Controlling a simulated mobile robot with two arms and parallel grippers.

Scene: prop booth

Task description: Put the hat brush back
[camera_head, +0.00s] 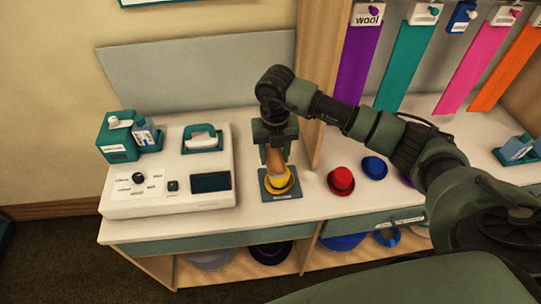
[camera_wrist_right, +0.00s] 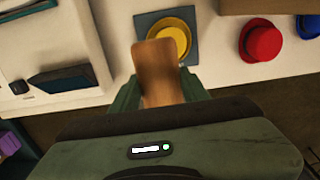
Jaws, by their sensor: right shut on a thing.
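My right gripper (camera_head: 274,144) is shut on the hat brush (camera_head: 274,160), a brown wooden piece that points down from the jaws. The brush also shows between the fingers in the right wrist view (camera_wrist_right: 157,66). It is over or against a yellow hat (camera_head: 283,186); I cannot tell whether they touch. The hat sits on a small dark teal mat (camera_head: 270,196), and in the right wrist view the brush covers part of the hat (camera_wrist_right: 180,34). My left gripper is not in view.
A red hat (camera_head: 341,181) and a blue hat (camera_head: 374,167) stand right of a wooden upright (camera_head: 318,120). Colored ribbons hang behind.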

